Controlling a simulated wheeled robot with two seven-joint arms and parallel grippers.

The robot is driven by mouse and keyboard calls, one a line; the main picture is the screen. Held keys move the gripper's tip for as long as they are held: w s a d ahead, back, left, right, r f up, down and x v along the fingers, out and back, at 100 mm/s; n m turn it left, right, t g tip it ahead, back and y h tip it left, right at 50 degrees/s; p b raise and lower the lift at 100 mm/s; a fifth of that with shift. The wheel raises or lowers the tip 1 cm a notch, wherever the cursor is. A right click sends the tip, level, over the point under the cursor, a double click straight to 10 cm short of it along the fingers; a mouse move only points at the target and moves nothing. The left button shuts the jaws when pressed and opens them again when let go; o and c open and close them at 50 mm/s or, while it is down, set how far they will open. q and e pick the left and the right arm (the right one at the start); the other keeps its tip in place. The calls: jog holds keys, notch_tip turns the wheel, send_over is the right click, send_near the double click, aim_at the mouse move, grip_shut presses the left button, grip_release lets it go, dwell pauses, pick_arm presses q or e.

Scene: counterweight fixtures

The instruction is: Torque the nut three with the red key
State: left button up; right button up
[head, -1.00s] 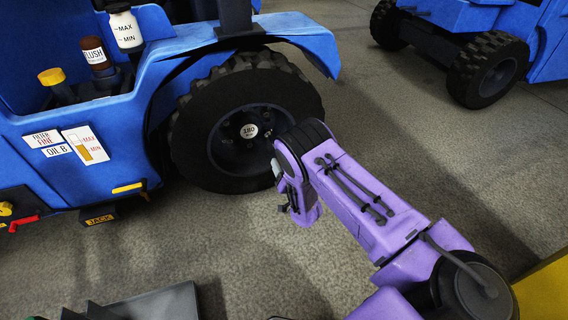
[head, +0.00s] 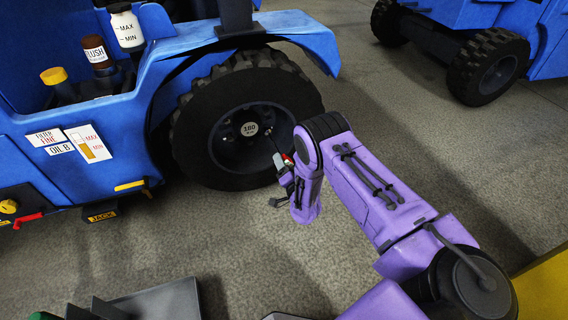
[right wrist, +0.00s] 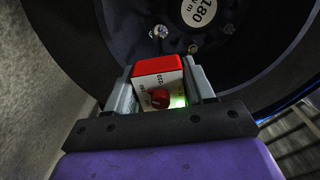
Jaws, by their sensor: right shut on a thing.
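My right gripper (head: 284,166) is in front of the lower right of the tractor wheel (head: 190,135). In the right wrist view its two grey fingers (right wrist: 162,90) are shut on the red key (right wrist: 157,66), a box with a red top, a pale face with a red knob and a lit green light. A bit of its red shows in the head view (head: 288,158), with a thin dark shaft pointing toward the hub. Shiny nuts (right wrist: 160,31) sit around the hub label "180" (right wrist: 198,10). I cannot tell which is nut three, or whether the key touches one.
The blue vehicle (head: 110,120) fills the left, with bottles, a yellow cap and a red lever (head: 28,219). A grey tray (head: 160,302) lies at the bottom left. A second blue vehicle (head: 480,20) stands at the top right. The floor between is clear.

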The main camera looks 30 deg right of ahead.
jog(key=shift+p+v, duration=0.75)
jog(key=shift+v, duration=0.5)
jog(key=shift+p+v, duration=0.5)
jog(key=shift+v, duration=0.5)
jog(key=shift+p+v, duration=0.7)
jog(key=shift+v, duration=0.8)
